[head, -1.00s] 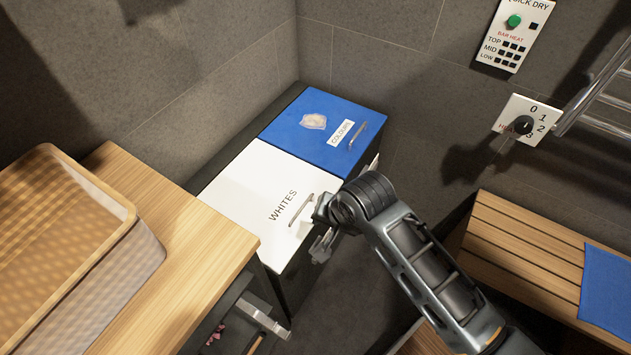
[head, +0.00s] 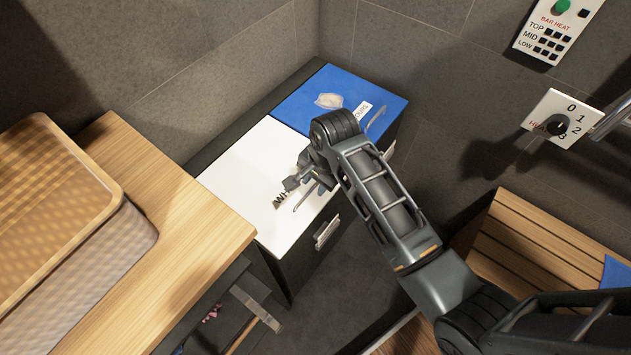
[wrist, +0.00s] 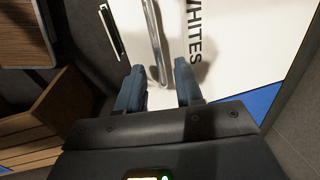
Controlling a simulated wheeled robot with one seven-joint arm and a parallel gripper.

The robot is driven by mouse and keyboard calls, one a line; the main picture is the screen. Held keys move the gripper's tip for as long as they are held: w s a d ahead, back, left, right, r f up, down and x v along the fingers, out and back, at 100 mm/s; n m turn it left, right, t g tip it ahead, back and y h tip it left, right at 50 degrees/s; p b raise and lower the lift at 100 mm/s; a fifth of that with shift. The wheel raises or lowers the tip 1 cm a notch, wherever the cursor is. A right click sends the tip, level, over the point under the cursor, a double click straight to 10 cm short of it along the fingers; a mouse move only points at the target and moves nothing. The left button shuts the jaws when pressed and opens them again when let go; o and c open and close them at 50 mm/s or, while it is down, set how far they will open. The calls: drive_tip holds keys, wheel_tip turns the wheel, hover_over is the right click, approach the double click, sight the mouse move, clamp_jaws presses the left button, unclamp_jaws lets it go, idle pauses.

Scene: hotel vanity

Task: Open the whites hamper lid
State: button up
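The white whites lid (head: 250,172) lies flat and closed on the dark hamper cabinet, with its lettering partly hidden by my gripper. Its bar handle (head: 306,196) runs near the front edge. In the wrist view the lid (wrist: 240,45) fills the upper right, and the handle (wrist: 154,40) runs down to between my fingertips. My gripper (head: 292,190) is over the lid at the handle. In the wrist view my gripper (wrist: 160,85) is open, one finger on each side of the handle's end. I cannot tell whether the fingers touch the lid.
The blue colours lid (head: 300,105) with a pale crumpled thing (head: 328,101) on it adjoins behind. A wooden counter (head: 190,225) with a woven tray (head: 60,200) stands at left. A slatted bench (head: 530,250) stands at right. A front handle (head: 327,232) sits below the lid.

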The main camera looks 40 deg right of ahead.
drive_tip(key=shift+w+f, duration=0.1)
drive_tip(key=shift+f, duration=0.3)
drive_tip(key=shift+c, duration=0.3)
clamp_jaws()
idle(0.9)
